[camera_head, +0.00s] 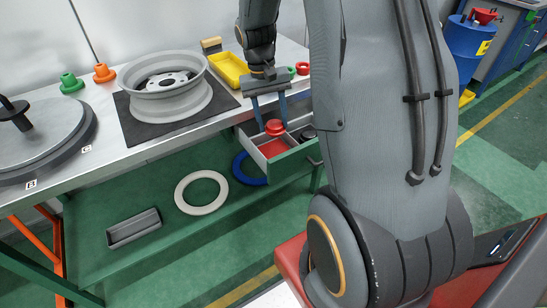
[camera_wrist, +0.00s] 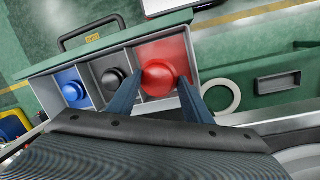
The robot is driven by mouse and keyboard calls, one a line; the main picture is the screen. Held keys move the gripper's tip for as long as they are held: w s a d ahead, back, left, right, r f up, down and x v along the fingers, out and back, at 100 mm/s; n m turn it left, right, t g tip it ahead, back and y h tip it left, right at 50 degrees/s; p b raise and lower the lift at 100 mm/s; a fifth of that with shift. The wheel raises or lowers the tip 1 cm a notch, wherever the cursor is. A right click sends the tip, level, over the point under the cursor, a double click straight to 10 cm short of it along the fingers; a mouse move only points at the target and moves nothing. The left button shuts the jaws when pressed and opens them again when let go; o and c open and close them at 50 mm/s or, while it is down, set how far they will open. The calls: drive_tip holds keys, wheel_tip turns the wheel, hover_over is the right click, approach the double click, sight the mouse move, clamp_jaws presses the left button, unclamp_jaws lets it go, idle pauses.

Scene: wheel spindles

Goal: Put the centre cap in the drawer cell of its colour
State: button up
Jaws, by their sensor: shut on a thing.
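A red centre cap (camera_head: 274,127) is between the fingers of my gripper (camera_head: 272,122), which is shut on it. In the wrist view the red cap (camera_wrist: 162,76) lies over the red-lined cell of the open drawer (camera_head: 287,162), with the fingertips (camera_wrist: 160,82) on either side of it. The head view shows the red cell floor (camera_head: 271,149) bare in front of the cap. I cannot tell whether the cap touches the floor. A black cap (camera_wrist: 111,78) sits in the dark middle cell and a blue cap (camera_wrist: 73,91) in the blue cell.
The drawer juts out from under the workbench (camera_head: 135,151). A wheel rim (camera_head: 165,88) on a dark mat and a yellow tray (camera_head: 229,68) stand on the bench. A white ring (camera_head: 201,176), a blue ring (camera_head: 240,170) and a grey tray (camera_head: 133,228) lie below.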

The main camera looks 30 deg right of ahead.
wheel_tip(320, 180, down, 10)
drive_tip(key=shift+r+p, duration=0.15)
drive_tip(key=shift+p, duration=0.2)
drive_tip(key=o, duration=0.6)
drive_tip(key=shift+f, duration=0.2)
drive_tip(key=shift+o, duration=0.7)
drive_tip(key=shift+r, duration=0.1)
